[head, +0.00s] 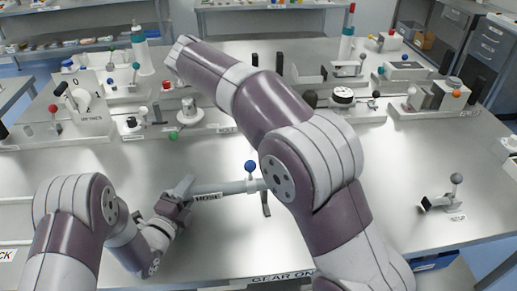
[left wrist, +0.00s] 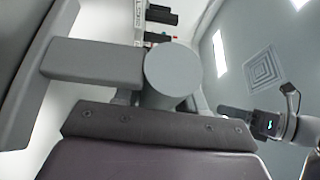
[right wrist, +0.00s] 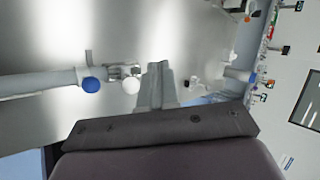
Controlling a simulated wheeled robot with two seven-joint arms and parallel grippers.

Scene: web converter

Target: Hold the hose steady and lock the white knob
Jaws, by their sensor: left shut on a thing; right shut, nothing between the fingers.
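The grey hose (head: 230,187) lies level above the bench, with a HOSE label and a blue ball knob (head: 250,166) on top near its right part. My left gripper (head: 180,188) is shut on the hose's left end; the round hose end (left wrist: 172,70) also shows in the left wrist view. The white knob (right wrist: 131,86) shows in the right wrist view, just beyond the blue knob at the hose's end. My right gripper (right wrist: 157,70) is shut and empty beside the white knob; contact is unclear. In the head view my right arm hides the white knob and right gripper.
Behind the hose stand panels with several levers and coloured knobs, including a green ball (head: 173,136) and a round dial (head: 343,97). A small grey-ball lever (head: 456,180) stands at the right. The bench (head: 400,165) between is mostly clear.

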